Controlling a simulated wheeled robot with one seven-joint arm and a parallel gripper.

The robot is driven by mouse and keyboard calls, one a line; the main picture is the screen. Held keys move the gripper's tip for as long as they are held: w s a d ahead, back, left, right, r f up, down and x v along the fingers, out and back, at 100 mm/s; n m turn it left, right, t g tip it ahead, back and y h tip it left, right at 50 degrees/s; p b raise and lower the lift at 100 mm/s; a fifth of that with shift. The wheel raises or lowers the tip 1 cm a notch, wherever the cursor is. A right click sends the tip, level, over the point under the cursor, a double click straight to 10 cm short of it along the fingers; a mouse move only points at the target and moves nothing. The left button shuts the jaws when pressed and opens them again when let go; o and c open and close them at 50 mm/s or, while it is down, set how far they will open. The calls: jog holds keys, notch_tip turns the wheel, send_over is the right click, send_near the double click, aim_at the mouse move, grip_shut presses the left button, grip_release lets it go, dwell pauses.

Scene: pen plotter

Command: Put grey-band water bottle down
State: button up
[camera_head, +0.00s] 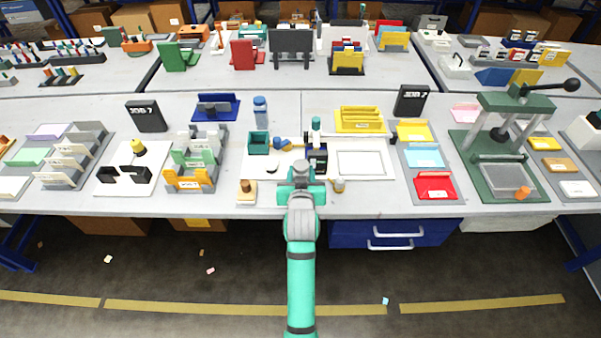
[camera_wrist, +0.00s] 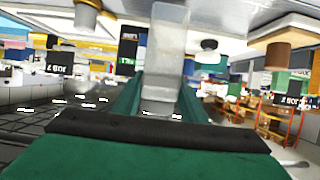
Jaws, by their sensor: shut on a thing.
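My gripper (camera_head: 301,178) is at the front edge of the middle table, at the end of my teal arm. In the wrist view, its dark green fingers (camera_wrist: 160,101) are shut on a pale grey, long object (camera_wrist: 165,50). I cannot tell from its visible side whether this is the grey-band water bottle, and no band shows. The wrist view is upside down, with the table towards the top.
The plotter (camera_head: 317,158) with its white bed stands just beyond my gripper. A teal open box (camera_head: 258,143), a small brown-topped block (camera_head: 246,188) and a grey-framed white panel (camera_head: 362,163) are close by. A green press (camera_head: 497,146) stands far right. Bare table lies behind the blue bottle.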

jog(key=shift+f, duration=0.5)
jog(key=shift+f, duration=0.15)
jog(key=o, duration=1)
